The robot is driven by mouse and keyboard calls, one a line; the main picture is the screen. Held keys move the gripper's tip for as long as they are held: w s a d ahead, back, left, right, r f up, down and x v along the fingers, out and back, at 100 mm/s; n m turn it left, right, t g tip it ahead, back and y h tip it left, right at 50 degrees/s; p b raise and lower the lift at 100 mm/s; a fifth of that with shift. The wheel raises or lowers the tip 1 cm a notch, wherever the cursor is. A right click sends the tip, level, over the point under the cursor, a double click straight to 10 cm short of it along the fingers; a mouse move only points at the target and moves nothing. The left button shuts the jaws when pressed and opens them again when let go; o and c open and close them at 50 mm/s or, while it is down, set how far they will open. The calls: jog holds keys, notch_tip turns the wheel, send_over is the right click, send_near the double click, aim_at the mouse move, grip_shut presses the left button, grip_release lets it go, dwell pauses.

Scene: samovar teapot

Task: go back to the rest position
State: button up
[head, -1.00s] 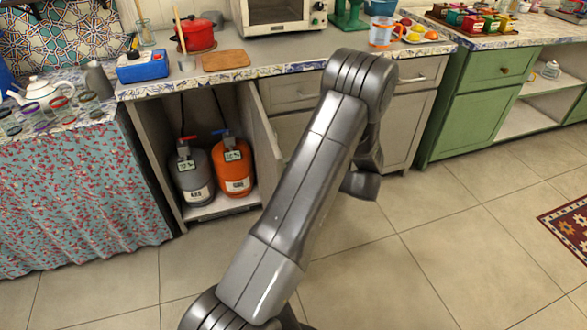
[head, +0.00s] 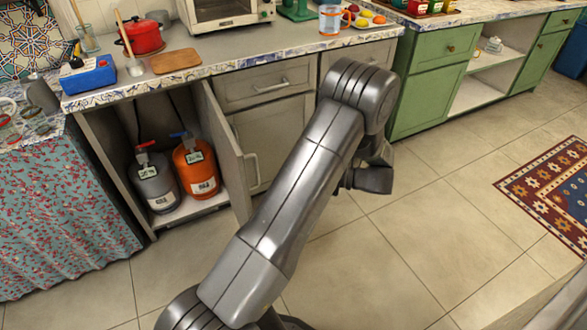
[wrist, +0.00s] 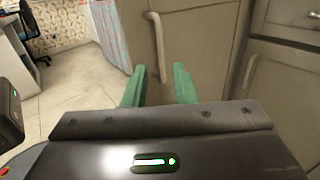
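My gripper (wrist: 160,88) shows in the wrist view with its two green fingers apart and nothing between them. It faces a beige cabinet door (wrist: 190,45) with a pale vertical handle (wrist: 157,45); I cannot tell the exact gap. In the head view my arm crosses the middle of the picture, bent at the elbow, and the fingers are hidden behind it.
The cabinet door (head: 228,150) stands open beside a grey gas cylinder (head: 154,182) and an orange gas cylinder (head: 196,168). The counter (head: 215,66) runs behind. Tiled floor (head: 430,230) is clear at the right, up to a patterned rug (head: 550,190).

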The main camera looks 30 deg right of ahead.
aim_at(255, 165)
dwell(0.3)
jog(key=x, duration=1.4)
jog(key=shift+s+f+b, duration=0.1)
jog(key=shift+b, duration=0.3)
jog(key=shift+a, duration=0.1)
